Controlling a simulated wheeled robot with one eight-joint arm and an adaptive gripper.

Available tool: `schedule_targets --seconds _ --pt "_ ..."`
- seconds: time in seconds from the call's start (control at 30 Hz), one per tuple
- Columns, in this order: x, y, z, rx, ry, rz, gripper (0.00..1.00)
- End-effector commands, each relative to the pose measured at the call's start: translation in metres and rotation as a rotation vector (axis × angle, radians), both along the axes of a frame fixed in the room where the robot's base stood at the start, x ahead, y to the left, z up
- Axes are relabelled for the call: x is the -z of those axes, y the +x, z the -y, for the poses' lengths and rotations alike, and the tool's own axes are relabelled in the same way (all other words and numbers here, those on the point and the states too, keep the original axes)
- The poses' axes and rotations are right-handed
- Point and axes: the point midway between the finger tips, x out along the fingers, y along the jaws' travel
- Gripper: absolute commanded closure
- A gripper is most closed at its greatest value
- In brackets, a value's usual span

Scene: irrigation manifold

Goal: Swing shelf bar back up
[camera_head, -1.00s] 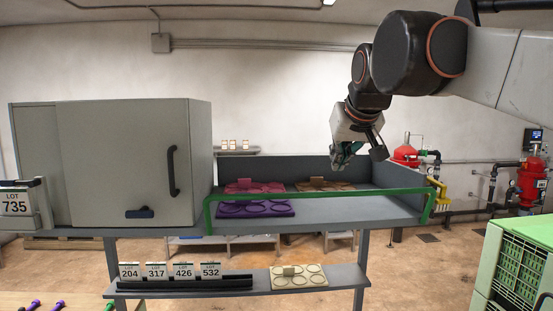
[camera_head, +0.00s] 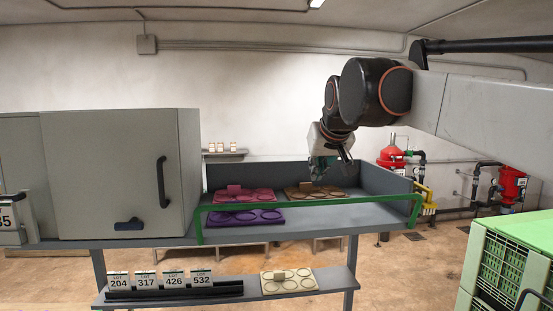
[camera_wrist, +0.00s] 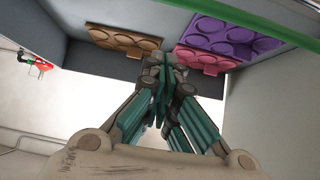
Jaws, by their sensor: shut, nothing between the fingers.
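The green shelf bar (camera_head: 310,203) runs along the front edge of the open shelf (camera_head: 300,222), with a short upright end at each side. It also crosses the upper right corner of the wrist view (camera_wrist: 255,20). My gripper (camera_head: 325,176) is above the back part of the shelf, behind the bar and apart from it. Its fingers (camera_wrist: 162,75) are shut and empty in the wrist view, near the brown tray (camera_wrist: 125,38). Whether the fingertips touch anything is hard to tell.
On the shelf lie a pink tray (camera_head: 243,194), a purple tray (camera_head: 243,217) and a brown tray (camera_head: 314,191). A grey cabinet (camera_head: 110,175) stands at left. Lot cards and a cream tray (camera_head: 288,281) sit on the lower shelf. Green crates (camera_head: 510,260) stand at right.

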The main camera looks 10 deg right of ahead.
Motion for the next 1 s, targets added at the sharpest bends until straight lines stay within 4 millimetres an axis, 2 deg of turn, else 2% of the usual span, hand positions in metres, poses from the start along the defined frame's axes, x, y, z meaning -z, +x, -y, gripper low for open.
schedule_targets --seconds 0.27,0.4,0.6,1.0 --pt "0.029 0.034 0.0 0.0 0.0 0.0 1.0" --pt "0.037 0.016 0.0 0.0 0.0 0.0 1.0" --pt "0.045 0.001 0.0 0.0 0.0 0.0 1.0" --pt "0.048 -0.003 0.0 0.0 0.0 0.0 1.0"
